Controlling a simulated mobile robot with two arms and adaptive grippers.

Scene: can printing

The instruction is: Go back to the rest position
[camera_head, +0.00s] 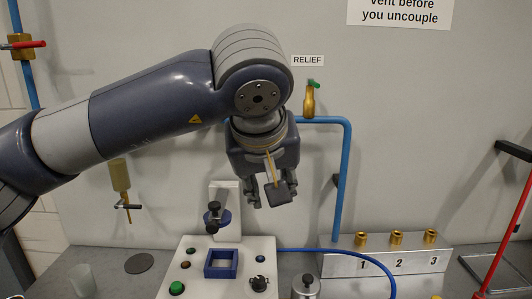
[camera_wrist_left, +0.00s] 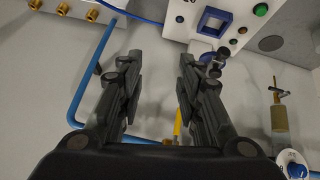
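My left gripper (camera_head: 268,198) hangs in front of the grey wall panel, pointing down, above and behind the white control box (camera_head: 221,276). In the left wrist view its two dark fingers (camera_wrist_left: 160,72) are spread apart with a clear gap and nothing held between them. A yellow piece (camera_wrist_left: 178,124) shows near the base of the right-hand finger; I cannot tell what it is. The blue square frame (camera_head: 222,263) on the control box also shows in the wrist view (camera_wrist_left: 213,21). My right gripper is in neither view.
The blue pipe (camera_head: 345,180) runs down right of my gripper from the brass relief valve (camera_head: 309,100). A numbered block (camera_head: 430,261) with brass fittings stands at the right. A brass valve (camera_head: 120,175) is on the wall at left. A red bar (camera_head: 508,235) stands far right.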

